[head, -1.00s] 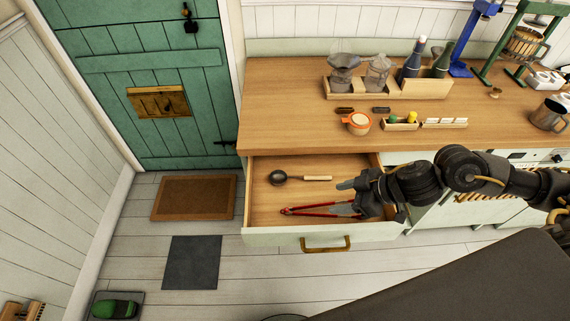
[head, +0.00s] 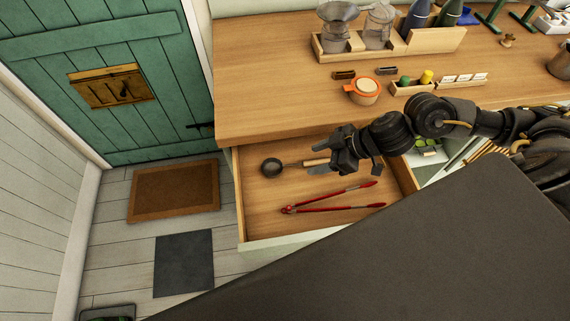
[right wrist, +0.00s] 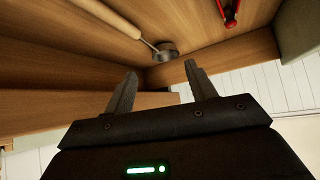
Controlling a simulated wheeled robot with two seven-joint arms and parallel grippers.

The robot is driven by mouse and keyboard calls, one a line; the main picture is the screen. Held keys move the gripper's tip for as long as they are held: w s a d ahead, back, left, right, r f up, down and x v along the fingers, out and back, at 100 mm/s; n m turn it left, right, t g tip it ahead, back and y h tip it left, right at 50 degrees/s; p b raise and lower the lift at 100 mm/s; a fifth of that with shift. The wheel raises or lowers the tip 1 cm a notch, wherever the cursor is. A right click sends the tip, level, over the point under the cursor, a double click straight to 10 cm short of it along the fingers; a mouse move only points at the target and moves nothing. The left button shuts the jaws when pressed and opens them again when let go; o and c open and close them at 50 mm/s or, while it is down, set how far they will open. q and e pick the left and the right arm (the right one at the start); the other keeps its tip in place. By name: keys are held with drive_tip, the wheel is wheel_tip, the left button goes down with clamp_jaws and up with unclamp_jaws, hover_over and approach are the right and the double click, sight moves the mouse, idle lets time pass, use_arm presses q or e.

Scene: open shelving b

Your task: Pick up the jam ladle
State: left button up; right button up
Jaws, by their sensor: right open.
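The jam ladle (head: 271,168) lies in the open drawer (head: 262,215), with a dark round bowl at left and a pale wooden handle pointing right. My right gripper (head: 316,158) is open and empty over the drawer, by the handle, and its fingers hide part of the handle. In the right wrist view the ladle's bowl (right wrist: 165,54) and handle show beyond the two spread fingers (right wrist: 161,68), apart from them. My left gripper is not in view.
Red tongs (head: 330,198) lie in the drawer in front of the ladle. The wooden counter (head: 262,100) overhangs the drawer's back. On it stand an orange-rimmed cup (head: 364,91) and a wooden rack (head: 433,42) with bottles. A doormat (head: 175,190) lies left on the floor.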

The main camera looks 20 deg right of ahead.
hover_over(290, 172)
drive_tip(key=s+d, duration=0.2)
drive_tip(key=shift+d+f, duration=0.2)
drive_tip(key=shift+f, duration=1.95)
drive_tip(key=x, duration=0.4)
drive_tip(key=shift+w+f, duration=0.2)
drive_tip(key=shift+f, duration=0.1)
clamp_jaws()
